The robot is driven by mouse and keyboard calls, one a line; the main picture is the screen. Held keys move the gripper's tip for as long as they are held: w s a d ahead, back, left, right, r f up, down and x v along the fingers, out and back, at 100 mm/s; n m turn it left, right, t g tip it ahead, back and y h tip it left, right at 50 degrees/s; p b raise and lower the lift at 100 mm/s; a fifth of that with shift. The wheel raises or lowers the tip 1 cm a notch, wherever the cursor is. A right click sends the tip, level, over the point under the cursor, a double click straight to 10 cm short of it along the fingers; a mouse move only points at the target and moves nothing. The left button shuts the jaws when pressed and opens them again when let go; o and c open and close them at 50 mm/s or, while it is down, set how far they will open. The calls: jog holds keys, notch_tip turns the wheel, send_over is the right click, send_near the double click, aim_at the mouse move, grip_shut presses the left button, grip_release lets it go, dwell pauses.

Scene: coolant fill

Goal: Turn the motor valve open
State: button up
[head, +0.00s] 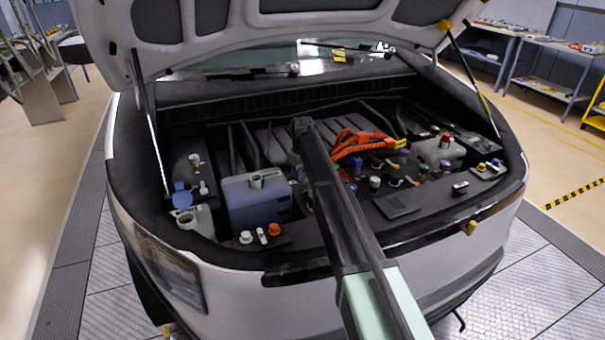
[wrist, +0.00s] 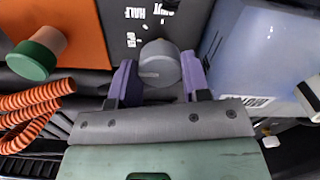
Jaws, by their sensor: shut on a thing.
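A round grey knob (wrist: 159,60), which looks like the motor valve, stands on a dark panel (wrist: 118,28) in the wrist view. White lettering beside it includes a word that looks like HALF. A lighter mark runs across the knob's face; I cannot read which setting it points to. My gripper (wrist: 160,78) has its two purple fingers on either side of the knob, shut on it. In the head view my arm reaches into the engine bay and hides the gripper and the knob.
In the wrist view, an orange block with a green-capped stub (wrist: 34,60) and ribbed orange hoses (wrist: 30,112) lie left. A blue-grey tank (wrist: 250,55) is close on the right. In the head view, the raised hood (head: 290,35) overhangs the bay; a blue tank (head: 255,200) stands left of my arm.

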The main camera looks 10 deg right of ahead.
aim_at(303, 175)
jog(key=shift+s, duration=0.1)
jog(key=o, duration=0.9)
notch_tip(303, 175, up, 11)
jog(key=p, duration=1.1)
jog(key=shift+f, duration=0.1)
jog(key=s+m, duration=0.1)
jog(key=s, duration=1.2)
jog(key=s+m, duration=0.2)
jog(key=s, duration=1.2)
jog(key=s+m, duration=0.2)
jog(key=s, duration=1.1)
jog(key=shift+s, duration=0.4)
